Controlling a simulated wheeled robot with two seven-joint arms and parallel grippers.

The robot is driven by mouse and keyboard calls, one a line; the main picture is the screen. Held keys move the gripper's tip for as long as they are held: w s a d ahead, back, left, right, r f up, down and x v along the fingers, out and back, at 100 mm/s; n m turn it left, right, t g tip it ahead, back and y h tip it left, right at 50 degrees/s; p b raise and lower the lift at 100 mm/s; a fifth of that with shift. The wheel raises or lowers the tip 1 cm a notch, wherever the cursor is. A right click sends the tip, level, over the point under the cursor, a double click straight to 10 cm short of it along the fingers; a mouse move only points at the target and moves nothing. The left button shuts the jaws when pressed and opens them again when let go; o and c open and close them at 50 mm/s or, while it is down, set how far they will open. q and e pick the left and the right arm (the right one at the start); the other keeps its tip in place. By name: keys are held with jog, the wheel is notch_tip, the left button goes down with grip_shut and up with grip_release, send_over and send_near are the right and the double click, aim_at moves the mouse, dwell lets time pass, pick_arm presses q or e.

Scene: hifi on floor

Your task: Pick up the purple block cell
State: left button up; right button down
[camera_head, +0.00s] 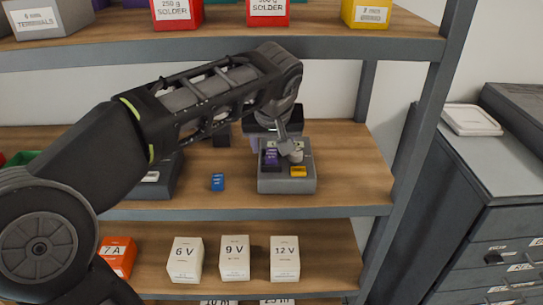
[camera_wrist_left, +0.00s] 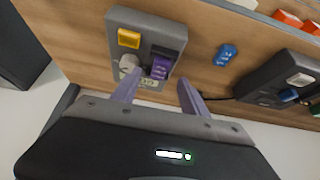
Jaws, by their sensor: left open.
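The purple block cell (camera_head: 271,158) stands in a slot of a grey holder (camera_head: 287,185) on the middle shelf. It also shows in the left wrist view (camera_wrist_left: 160,68). My left gripper (camera_head: 284,143) reaches in from the left, over the holder. In the left wrist view my open left gripper (camera_wrist_left: 160,83) has one finger on each side of the purple cell's line, with nothing held. I cannot tell how far the tips are from the cell. My right gripper is not in view.
A yellow block (camera_head: 298,172) and a round pale cell (camera_head: 296,155) share the holder. A blue block (camera_head: 217,182) lies on the shelf to the left, near a dark device (camera_head: 160,180). Solder boxes (camera_head: 268,12) sit above and voltage boxes (camera_head: 235,258) below. A shelf post (camera_head: 415,150) stands right.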

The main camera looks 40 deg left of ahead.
aim_at(271, 155)
pick_arm(q)
jog(key=x, duration=0.4)
dwell(0.5)
grip_shut()
dwell(0.4)
